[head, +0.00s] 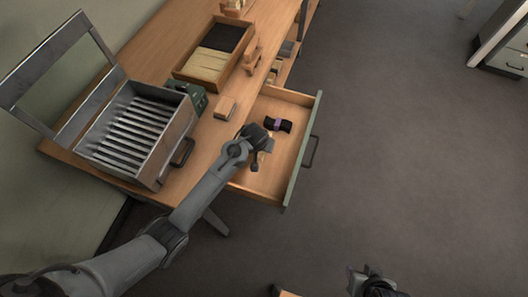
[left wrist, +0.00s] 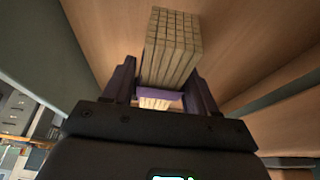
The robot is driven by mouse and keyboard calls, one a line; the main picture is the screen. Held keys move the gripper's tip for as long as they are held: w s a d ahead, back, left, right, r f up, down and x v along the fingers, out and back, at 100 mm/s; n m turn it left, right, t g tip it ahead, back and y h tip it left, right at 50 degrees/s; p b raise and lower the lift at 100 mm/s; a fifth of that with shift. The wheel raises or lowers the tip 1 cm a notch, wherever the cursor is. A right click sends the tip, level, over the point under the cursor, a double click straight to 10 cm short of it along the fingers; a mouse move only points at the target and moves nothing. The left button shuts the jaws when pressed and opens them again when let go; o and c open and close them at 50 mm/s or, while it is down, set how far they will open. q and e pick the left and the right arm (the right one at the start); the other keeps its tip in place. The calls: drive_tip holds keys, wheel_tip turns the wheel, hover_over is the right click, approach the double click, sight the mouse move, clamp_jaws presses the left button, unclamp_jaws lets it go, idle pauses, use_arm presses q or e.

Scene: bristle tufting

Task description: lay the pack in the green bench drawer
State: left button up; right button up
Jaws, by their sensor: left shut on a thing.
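The pack is a bundle of tan square-ended bristles (left wrist: 172,45) with a purple band (left wrist: 160,93), seen in the left wrist view. My left gripper (left wrist: 158,90) is shut on it around the band. In the head view my left gripper (head: 264,147) is over the open bench drawer, and the arm mostly hides the pack. The drawer (head: 301,150) is pulled out, with a wooden inside and a green front. My right gripper (head: 368,282) is at the bottom of the head view, away from the bench; its fingers are too unclear to judge.
A wooden tray (head: 183,75) holds black and tan material. A wooden block (head: 225,108) sits nearby.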

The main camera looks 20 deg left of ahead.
use_arm(q)
drive_tip(key=shift+s+x, duration=0.2)
drive_tip(key=shift+x, duration=0.75)
wheel_tip(320, 180, down, 3)
drive_tip(key=shift+r+b, duration=0.1)
drive_tip(key=shift+b, duration=0.65)
drive_tip(key=shift+f, duration=0.4)
drive_tip(key=shift+f, duration=0.15)
drive_tip(key=o, duration=1.1)
